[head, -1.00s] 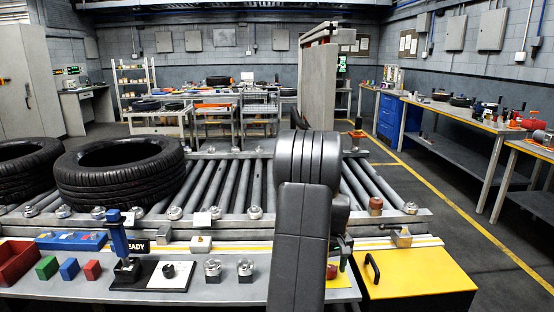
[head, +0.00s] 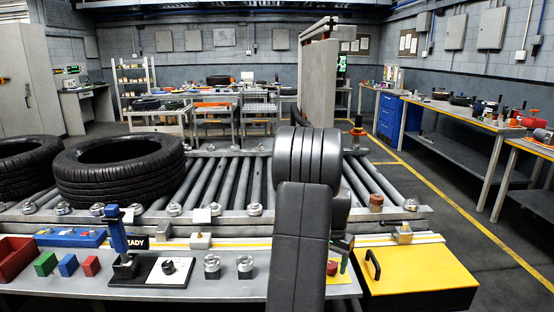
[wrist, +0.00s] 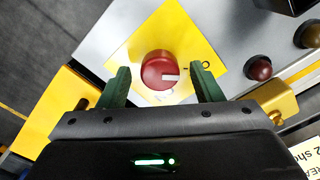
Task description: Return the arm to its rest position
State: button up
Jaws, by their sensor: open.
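My gripper (wrist: 163,82) has two green fingers, spread apart, with nothing between them in contact. A round red knob (wrist: 158,68) with a white mark sits on a yellow plate (wrist: 198,52) and appears between the fingertips in the wrist view. The white mark points to the right, toward a printed label. I cannot tell how far the fingertips are above the plate. In the head view my grey arm reaches down over the front panel and hides most of the gripper. The red knob (head: 332,267) and a green finger (head: 344,262) show beside it.
A roller conveyor (head: 205,185) with black tyres (head: 120,170) lies behind the panel. A blue lever (head: 115,230) and steel buttons (head: 212,267) stand left of my arm, a yellow box (head: 420,278) right. In the wrist view a dark red button (wrist: 258,68) is close to the right finger.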

jog(key=m+b, duration=0.1)
jog(key=m, duration=0.4)
jog(key=shift+f, duration=0.1)
jog(key=shift+m+b, duration=0.75)
jog(key=shift+m, duration=0.85)
